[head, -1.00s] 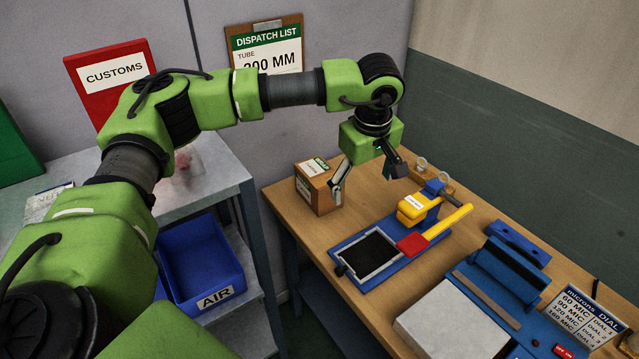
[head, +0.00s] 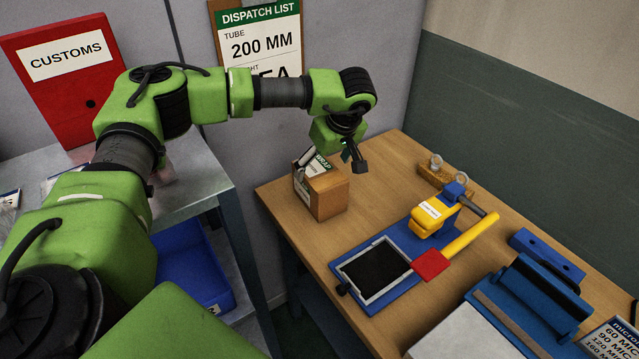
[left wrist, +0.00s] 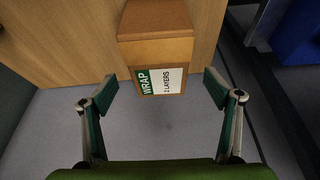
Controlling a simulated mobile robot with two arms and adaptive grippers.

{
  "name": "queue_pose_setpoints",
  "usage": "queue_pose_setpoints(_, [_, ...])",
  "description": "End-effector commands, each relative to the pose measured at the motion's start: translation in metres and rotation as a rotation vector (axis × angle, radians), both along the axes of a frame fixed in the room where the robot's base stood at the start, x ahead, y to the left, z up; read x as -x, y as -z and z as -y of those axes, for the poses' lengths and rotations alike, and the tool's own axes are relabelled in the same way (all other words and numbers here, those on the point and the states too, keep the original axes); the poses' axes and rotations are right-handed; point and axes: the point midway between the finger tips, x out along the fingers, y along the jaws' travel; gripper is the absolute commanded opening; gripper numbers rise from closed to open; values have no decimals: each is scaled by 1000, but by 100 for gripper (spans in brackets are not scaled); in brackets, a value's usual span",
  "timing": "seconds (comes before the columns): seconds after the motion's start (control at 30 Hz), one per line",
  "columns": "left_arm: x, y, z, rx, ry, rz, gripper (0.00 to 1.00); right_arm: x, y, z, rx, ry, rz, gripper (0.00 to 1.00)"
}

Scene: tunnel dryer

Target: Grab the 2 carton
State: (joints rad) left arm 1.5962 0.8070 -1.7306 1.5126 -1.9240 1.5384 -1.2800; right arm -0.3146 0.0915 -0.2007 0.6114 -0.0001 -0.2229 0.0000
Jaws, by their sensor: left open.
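The brown carton (head: 328,197) stands at the left edge of the wooden table in the head view. In the left wrist view, the carton (left wrist: 156,48) shows a white and green label reading "WRAP 2 LAYERS" on its near face. My left gripper (head: 332,163) is open at the carton's upper part in the head view, with one finger overlapping its label side. In the left wrist view, the open fingers (left wrist: 160,91) stand to the left and right of the label's lower edge, apart from the carton. My right gripper is not in view.
A blue machine (head: 535,300) is further right. A blue bin (head: 190,275) sits on the left shelf. A dispatch list (head: 262,45) hangs behind.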

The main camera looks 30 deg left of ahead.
Motion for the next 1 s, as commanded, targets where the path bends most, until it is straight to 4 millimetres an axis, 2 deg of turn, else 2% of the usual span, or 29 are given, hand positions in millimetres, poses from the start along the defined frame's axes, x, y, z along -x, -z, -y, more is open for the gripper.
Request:
queue_pose_setpoints(0.17, [-2, 10, -5, -1, 0, -2, 82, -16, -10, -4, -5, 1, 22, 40])
queue_pose_setpoints(0.27, [-5, 24, -11, -3, 0, -4, 82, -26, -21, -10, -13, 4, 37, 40])
queue_pose_setpoints(0.4, [-9, 43, -17, -1, 0, -2, 82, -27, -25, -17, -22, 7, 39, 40])
queue_pose_setpoints(0.5, [-10, 50, -19, -1, 1, -1, 82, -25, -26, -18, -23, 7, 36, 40])
queue_pose_setpoints(1.0, [-11, 53, -19, 0, 1, 0, 82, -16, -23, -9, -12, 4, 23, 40])
